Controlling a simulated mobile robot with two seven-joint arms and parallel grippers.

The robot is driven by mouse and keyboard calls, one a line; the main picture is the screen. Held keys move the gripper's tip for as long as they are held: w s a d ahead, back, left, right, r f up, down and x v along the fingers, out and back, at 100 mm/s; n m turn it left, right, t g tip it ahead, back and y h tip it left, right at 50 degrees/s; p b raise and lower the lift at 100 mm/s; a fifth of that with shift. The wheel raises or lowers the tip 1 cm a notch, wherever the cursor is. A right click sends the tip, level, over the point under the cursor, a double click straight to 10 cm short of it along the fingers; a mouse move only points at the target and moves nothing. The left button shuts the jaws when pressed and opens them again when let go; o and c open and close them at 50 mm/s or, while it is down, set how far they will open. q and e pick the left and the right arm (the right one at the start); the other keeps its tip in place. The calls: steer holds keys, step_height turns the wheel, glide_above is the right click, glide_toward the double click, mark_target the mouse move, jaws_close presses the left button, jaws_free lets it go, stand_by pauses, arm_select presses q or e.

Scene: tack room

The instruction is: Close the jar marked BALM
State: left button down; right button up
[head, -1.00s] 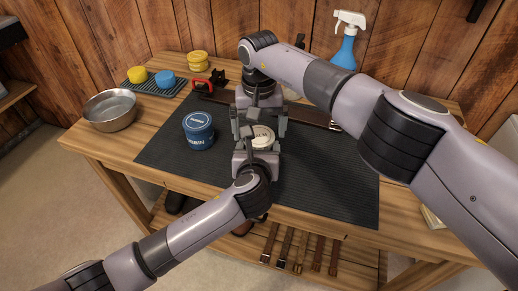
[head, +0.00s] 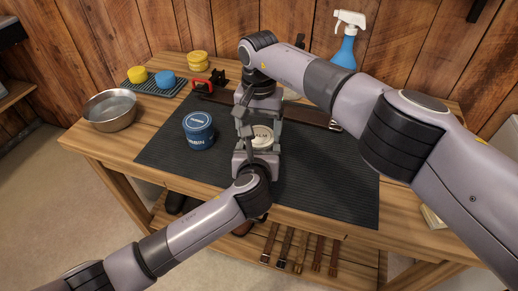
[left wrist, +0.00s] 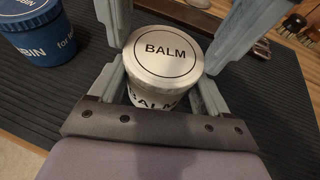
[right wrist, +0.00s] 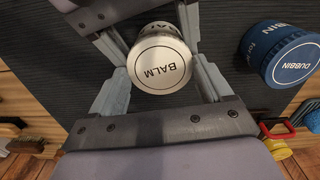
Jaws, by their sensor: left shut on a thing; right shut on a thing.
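The balm jar is a pale jar with BALM on its side (left wrist: 157,101) and stands on the dark mat. Its pale round lid (left wrist: 163,52), also marked BALM, sits level on top; I cannot tell how tight it is. The lid also shows in the head view (head: 262,137) and right wrist view (right wrist: 160,64). My left gripper (left wrist: 162,85) is shut on the jar body from the front. My right gripper (right wrist: 160,85) comes from behind and is shut on the lid, its fingers on either side. The grippers hide much of the jar in the head view.
A blue DUBBIN jar (head: 198,131) stands just left on the mat (head: 330,185). The mat's right part is clear.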

steer(key=o, duration=1.1)
steer(key=shift+r, duration=2.25)
step_height(320, 180, up, 4)
steer(key=n, duration=0.3)
steer(key=shift+f, duration=0.25)
